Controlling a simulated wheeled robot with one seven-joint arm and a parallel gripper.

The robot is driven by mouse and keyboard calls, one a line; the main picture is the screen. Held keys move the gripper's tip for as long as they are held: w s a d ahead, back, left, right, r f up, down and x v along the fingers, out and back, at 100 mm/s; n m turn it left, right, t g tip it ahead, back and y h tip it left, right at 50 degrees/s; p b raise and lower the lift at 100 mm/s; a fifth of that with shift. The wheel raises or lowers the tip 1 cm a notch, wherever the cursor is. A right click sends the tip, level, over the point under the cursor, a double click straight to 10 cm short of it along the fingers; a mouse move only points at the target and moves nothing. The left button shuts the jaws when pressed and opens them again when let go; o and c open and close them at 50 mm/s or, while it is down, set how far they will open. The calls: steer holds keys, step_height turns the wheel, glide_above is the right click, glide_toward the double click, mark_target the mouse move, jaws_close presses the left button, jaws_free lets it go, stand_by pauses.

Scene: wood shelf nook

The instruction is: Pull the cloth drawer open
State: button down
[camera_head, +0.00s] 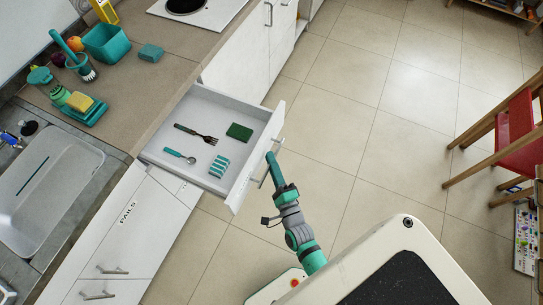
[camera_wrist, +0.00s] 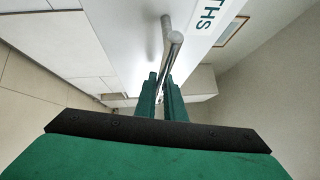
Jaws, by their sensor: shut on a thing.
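The cloth drawer (camera_head: 212,116) is white and stands pulled out from the counter, with its inside in view. It holds a fork (camera_head: 196,134), a spoon (camera_head: 180,156), a dark green pad (camera_head: 239,131) and a striped teal cloth (camera_head: 220,165). Its front shows the letters "THS" in the wrist view (camera_wrist: 211,18). My gripper (camera_head: 270,156) is at the drawer's metal bar handle. In the wrist view the two green fingers (camera_wrist: 162,98) are on either side of the handle (camera_wrist: 171,42), shut on it. The fingertips' contact is partly hidden.
A closed cabinet marked "PAILS" (camera_head: 128,213) is at the lower left. The counter (camera_head: 150,85) bears a sink, a teal bin and cleaning things. Tiled floor (camera_head: 345,120) is clear to the right, up to a red wooden chair (camera_head: 505,140).

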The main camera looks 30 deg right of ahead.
steer(key=shift+s+d, duration=0.1)
steer(key=shift+s, duration=0.05)
steer(key=c, duration=1.8)
jaws_free()
steer(key=shift+c, duration=0.2)
steer(key=v, duration=1)
steer(key=shift+s, duration=0.4)
steer(key=shift+w, duration=0.1)
